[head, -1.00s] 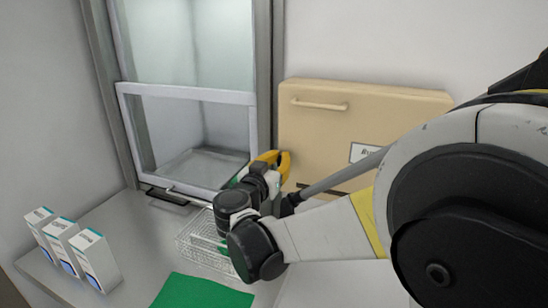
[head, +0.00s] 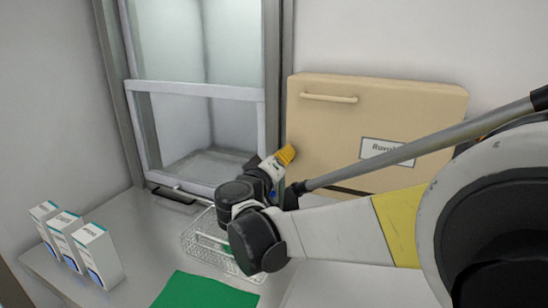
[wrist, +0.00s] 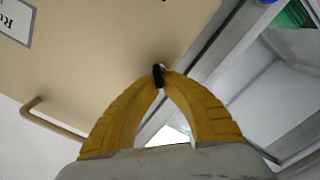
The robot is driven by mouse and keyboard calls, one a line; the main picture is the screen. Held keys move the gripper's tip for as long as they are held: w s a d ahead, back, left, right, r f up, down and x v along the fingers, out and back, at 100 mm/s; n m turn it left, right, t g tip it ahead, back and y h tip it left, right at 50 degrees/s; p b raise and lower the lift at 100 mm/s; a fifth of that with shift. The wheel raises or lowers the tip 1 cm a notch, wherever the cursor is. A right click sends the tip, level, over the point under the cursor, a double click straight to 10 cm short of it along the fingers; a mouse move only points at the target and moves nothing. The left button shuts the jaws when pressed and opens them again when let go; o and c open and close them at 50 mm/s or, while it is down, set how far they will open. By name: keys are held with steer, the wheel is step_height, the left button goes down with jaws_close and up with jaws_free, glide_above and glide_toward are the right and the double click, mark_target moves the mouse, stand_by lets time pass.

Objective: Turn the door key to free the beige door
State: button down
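The beige door (head: 370,120) stands shut-looking against the back wall, with a bar handle (head: 328,98) and a white label. It also fills the upper left of the wrist view (wrist: 120,50). The door key (wrist: 158,75) has a small black head near the door's edge, seen between my fingertips in the wrist view. My gripper (wrist: 161,82) has its yellow fingers closed together around the key's head. In the head view my gripper (head: 286,154) is at the door's left edge, seen from behind; the key is hidden there.
A glass-fronted opening (head: 195,130) with a grey frame is left of the door. A wire basket (head: 205,245) stands below my wrist, partly hidden. Several white boxes (head: 95,252) stand at left, and a green mat (head: 205,290) lies in front.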

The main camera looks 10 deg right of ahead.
steer(key=n, duration=0.1)
steer(key=n+b, duration=0.1)
steer(key=n, duration=0.2)
steer(key=shift+w+a+f+n, duration=0.1)
steer(key=shift+a+f+n, duration=0.05)
steer(key=shift+f+n, duration=0.15)
steer(key=shift+f+n+b, duration=0.15)
steer(key=shift+n+b, duration=0.6)
steer(key=shift+n, duration=1.45)
steer(key=c, duration=1.6)
jaws_free()
steer(key=shift+o, duration=0.2)
steer(key=v, duration=1.2)
